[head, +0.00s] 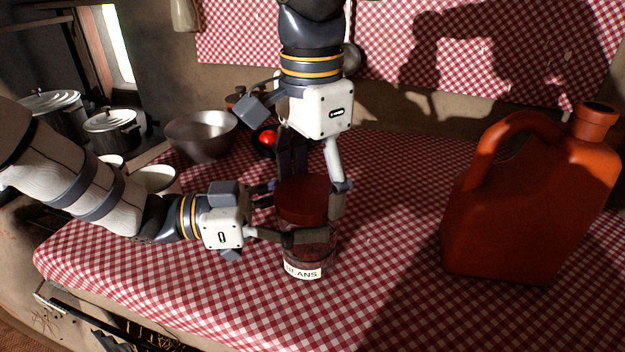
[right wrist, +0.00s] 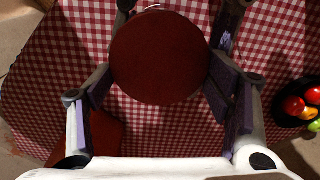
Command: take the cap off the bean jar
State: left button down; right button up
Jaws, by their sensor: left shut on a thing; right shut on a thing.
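The bean jar (head: 303,270), with a label ending in "ANS", stands upright on the checked cloth in the head view. Its round red-brown cap (head: 303,205) is on top and shows from above in the right wrist view (right wrist: 160,58). My left gripper (head: 287,214) comes in from the left and is shut on the jar's body below the cap. My right gripper (head: 314,187) comes down from above and is shut on the cap, with one finger on each side. The fingers hide parts of the jar, and its contents are hard to make out.
A large orange-red jug (head: 530,215) stands on the right. A metal bowl (head: 200,135), a white cup (head: 155,180) and a dark fruit bowl (right wrist: 290,119) are around the back and left. Lidded pots (head: 112,132) sit far left. Cloth between jar and jug is clear.

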pick_arm(q)
jog(key=shift+s+d, duration=0.1)
jog(key=shift+d, duration=0.1)
pick_arm(e)
jog(key=n, duration=0.5)
jog(key=a+n, duration=0.1)
jog(key=n, duration=0.2)
jog(key=shift+s+f, duration=0.1)
jog(key=shift+s, duration=0.25)
jog(key=n, duration=0.7)
jog(key=shift+d+n, duration=0.1)
jog(key=shift+n, duration=0.3)
jog(key=n, duration=0.3)
jog(key=shift+s+n, duration=0.1)
jog(key=shift+n, duration=0.2)
pick_arm(q)
jog(key=shift+a+r, duration=0.1)
pick_arm(e)
jog(key=n, duration=0.4)
pick_arm(q)
jog(key=shift+w, duration=0.2)
pick_arm(e)
jog(key=n, duration=0.4)
jog(key=shift+d, duration=0.2)
pick_arm(q)
jog(key=shift+w+a+r, duration=0.1)
jog(key=shift+a, duration=0.05)
pick_arm(e)
jog(key=shift+d+m, duration=0.15)
jog(key=shift+m, duration=0.15)
